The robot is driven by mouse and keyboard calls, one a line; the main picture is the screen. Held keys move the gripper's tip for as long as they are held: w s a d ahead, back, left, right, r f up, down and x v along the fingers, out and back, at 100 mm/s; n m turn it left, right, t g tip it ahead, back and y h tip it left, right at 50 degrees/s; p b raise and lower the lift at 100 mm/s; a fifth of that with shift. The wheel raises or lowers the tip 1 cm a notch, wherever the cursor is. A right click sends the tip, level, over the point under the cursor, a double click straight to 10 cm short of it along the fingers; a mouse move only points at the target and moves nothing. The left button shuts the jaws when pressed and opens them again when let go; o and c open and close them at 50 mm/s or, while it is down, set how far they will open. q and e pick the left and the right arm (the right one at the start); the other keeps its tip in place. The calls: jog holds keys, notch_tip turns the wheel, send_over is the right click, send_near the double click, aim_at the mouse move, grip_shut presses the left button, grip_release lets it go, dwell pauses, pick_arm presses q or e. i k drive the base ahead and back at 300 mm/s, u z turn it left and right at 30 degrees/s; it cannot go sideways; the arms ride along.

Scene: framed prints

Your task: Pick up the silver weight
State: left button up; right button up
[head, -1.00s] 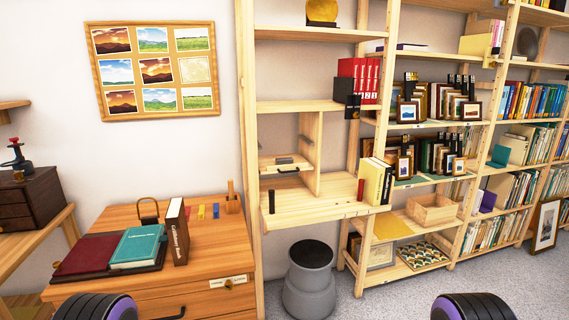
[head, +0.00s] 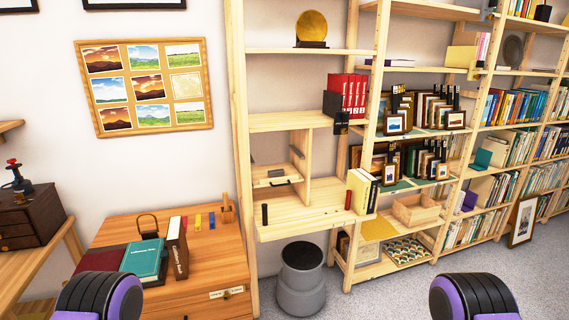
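I cannot make out the silver weight for certain. A small grey object (head: 277,173) sits in the small drawer compartment of the wooden shelf unit, too small to identify. My two rounded black and purple arm parts show at the bottom left and bottom right. Neither gripper is in view.
A wooden cabinet (head: 205,284) at left bears a teal book (head: 144,259) and upright brown book (head: 178,247). Framed prints (head: 397,123) and books fill the right shelves. Carpet is clear at lower right.

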aim_at(279, 172)
jog(key=z, duration=0.45)
jog(key=i, duration=1.4)
jog(key=z, duration=1.55)
jog(key=i, duration=1.05)
jog(key=u, duration=0.4)
